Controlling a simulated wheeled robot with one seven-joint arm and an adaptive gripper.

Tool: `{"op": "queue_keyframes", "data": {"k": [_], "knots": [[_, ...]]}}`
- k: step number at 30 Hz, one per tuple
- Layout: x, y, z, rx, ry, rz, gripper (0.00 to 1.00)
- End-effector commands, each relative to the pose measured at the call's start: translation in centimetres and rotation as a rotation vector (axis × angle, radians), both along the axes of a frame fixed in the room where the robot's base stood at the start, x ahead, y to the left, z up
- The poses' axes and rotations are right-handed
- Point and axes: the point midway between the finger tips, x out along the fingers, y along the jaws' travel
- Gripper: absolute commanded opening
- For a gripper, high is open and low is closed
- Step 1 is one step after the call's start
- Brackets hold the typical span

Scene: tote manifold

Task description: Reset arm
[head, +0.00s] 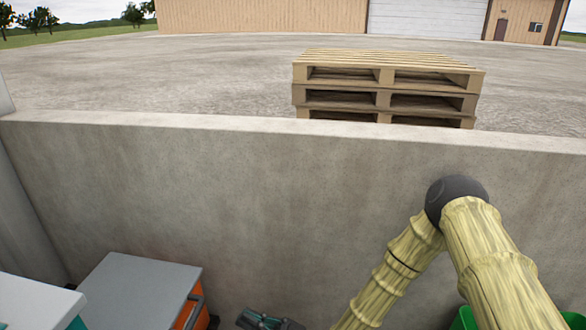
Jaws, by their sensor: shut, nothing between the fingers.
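My arm comes in from the lower right, bends at a dark round joint, and runs down to the bottom edge. My gripper (250,318), dark with teal parts, shows only in part at the bottom edge, left of the forearm. It is shut, and I see nothing held in it. It is to the right of the orange box with a flat grey top (140,285) and apart from it in the picture.
A concrete wall (230,200) crosses the view behind my arm. A white-topped teal thing (35,300) stands at lower left. Green containers (465,318) show partly at lower right. Stacked wooden pallets (385,85) stand beyond the wall on open paved ground.

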Motion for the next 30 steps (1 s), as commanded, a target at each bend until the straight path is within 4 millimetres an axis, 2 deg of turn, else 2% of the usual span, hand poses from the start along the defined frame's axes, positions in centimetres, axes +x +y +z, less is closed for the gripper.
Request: {"op": "queue_keyframes", "data": {"k": [5, 11, 15, 17, 21, 24, 27, 30], "knots": [[-0.1, -0.7, -5.3, -0.214, 0.188, -0.083, 0.0], [-1.4, -4.4, -13.4, -0.516, 0.47, -0.205, 0.0], [-3.7, -8.7, -18.6, -0.721, 0.678, -0.295, 0.0], [-5.0, -11.0, -20.6, -0.805, 0.77, -0.337, 0.0], [-8.8, -16.9, -24.4, -0.994, 0.991, -0.441, 0.0], [-11.9, -21.3, -26.0, -1.114, 1.148, -0.519, 0.0], [-14.9, -25.2, -26.8, -1.207, 1.284, -0.593, 0.0], [-17.4, -28.2, -27.0, -1.276, 1.393, -0.655, 0.0]]}}
